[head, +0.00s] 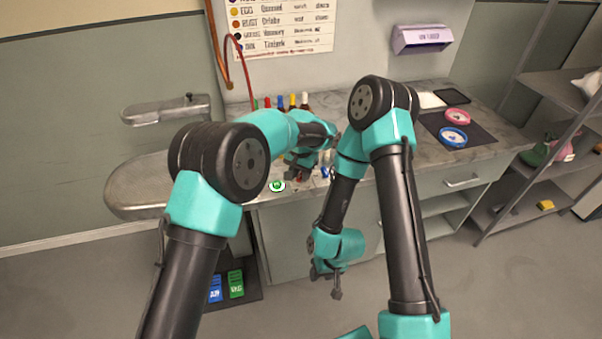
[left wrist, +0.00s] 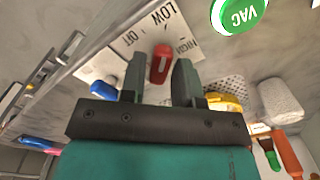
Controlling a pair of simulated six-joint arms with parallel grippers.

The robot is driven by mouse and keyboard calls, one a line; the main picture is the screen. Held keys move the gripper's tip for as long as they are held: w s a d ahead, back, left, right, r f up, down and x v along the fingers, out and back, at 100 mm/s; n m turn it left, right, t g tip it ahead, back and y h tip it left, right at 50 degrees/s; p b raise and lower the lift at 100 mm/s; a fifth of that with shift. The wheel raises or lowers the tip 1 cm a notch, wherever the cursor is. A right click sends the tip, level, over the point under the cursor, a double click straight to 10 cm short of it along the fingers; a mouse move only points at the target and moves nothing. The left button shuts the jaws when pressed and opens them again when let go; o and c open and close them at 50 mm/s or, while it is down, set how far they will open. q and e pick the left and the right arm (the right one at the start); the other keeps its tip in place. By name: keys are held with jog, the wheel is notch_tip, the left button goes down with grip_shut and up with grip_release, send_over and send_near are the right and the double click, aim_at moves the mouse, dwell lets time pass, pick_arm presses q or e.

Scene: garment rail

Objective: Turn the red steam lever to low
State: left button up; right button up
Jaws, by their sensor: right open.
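The red steam lever (left wrist: 160,63) stands in front of a white plate marked OFF, LOW and HIGH (left wrist: 180,35). In the left wrist view, its top leans toward the LOW and HIGH side; I cannot tell its exact setting. My left gripper (left wrist: 160,82) has its fingers spread, one on either side of the lever; contact is not clear. In the head view my left gripper (head: 298,168) is at the counter's front edge, mostly covering the lever. My right gripper (head: 331,283) hangs low in front of the cabinet, open and empty.
A green VAC button (left wrist: 238,14) is close beside the plate. Blue (left wrist: 104,90) and yellow (left wrist: 225,101) parts flank the gripper. Coloured bottles (head: 290,102) stand behind on the counter. An ironing board (head: 135,190) juts out at left. Pink and blue rings (head: 453,137) lie at right.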

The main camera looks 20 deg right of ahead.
pick_arm(q)
jog(key=shift+o, duration=1.2)
notch_tip(320, 180, up, 17)
jog(key=shift+r, duration=0.2)
jog(key=s+a+f+n+h, duration=0.2)
jog(key=a+f+n, duration=0.2)
jog(key=a+f, duration=0.9)
jog(key=s+a+f+n+h, duration=0.25)
jog(key=a+f, duration=0.75)
jog(key=a, duration=0.6)
jog(key=s+a+f+n, duration=0.5)
jog(key=s+a+f, duration=1)
jog(key=s+a, duration=0.4)
jog(key=shift+s+f+n+t+y, duration=0.25)
jog(key=shift+s+n+t+y, duration=0.15)
jog(key=shift+s, duration=0.1)
